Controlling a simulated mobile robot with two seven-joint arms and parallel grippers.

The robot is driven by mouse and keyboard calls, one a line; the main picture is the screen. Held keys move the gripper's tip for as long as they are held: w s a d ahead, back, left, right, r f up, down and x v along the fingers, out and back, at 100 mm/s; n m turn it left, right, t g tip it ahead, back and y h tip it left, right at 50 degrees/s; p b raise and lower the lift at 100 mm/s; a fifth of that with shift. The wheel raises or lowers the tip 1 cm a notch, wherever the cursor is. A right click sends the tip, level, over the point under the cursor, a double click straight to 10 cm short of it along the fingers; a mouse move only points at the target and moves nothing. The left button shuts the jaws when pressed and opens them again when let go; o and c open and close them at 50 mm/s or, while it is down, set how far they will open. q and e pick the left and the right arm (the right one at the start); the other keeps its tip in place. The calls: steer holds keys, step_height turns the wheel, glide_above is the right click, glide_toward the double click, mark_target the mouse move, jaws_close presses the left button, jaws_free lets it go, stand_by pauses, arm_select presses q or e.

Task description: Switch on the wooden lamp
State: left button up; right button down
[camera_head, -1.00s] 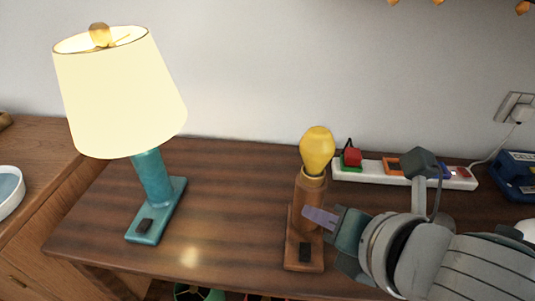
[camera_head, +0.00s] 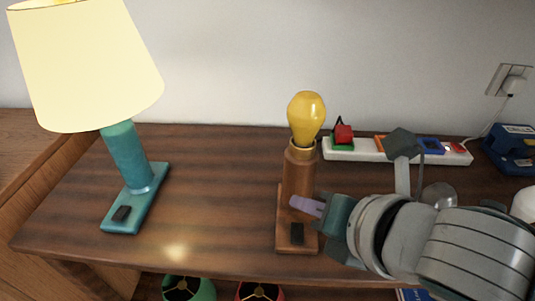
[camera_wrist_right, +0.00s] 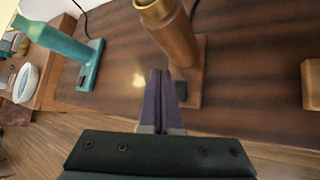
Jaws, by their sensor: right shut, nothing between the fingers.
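The wooden lamp (camera_head: 299,172) stands upright on the table with a bare yellow bulb (camera_head: 306,113) and no shade. The bulb casts no clear glow around it. Its dark switch (camera_head: 297,234) sits on the front of the wooden base; in the right wrist view the switch (camera_wrist_right: 182,91) is partly hidden by the fingers. My right gripper (camera_head: 297,203) is shut and empty, its purple fingertips in front of the lamp's lower stem, above the switch in the picture. In the right wrist view the fingertips (camera_wrist_right: 160,75) point toward the base; contact cannot be told. My left gripper is not in view.
A lit teal lamp (camera_head: 125,158) with a cream shade stands at the left of the table. A white power strip (camera_head: 352,151) with several plugs lies behind my right arm. A blue object (camera_head: 515,150) is at the far right. The table's middle (camera_head: 215,185) is clear.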

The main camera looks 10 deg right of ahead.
mark_target(301, 235)
steer(key=f+b, duration=0.1)
steer(key=f, duration=0.1)
steer(key=f+b, duration=0.1)
steer(key=shift+w+d+f+b, duration=0.1)
steer(key=shift+w+f+b, duration=0.2)
steer(key=shift+f, duration=0.45)
arm_select(q)
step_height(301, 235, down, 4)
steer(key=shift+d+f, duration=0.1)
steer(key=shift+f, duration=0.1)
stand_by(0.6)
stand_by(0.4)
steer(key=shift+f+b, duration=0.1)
steer(key=shift+b, duration=0.25)
arm_select(e)
steer(key=shift+w+f, duration=0.1)
steer(key=shift+f, duration=0.35)
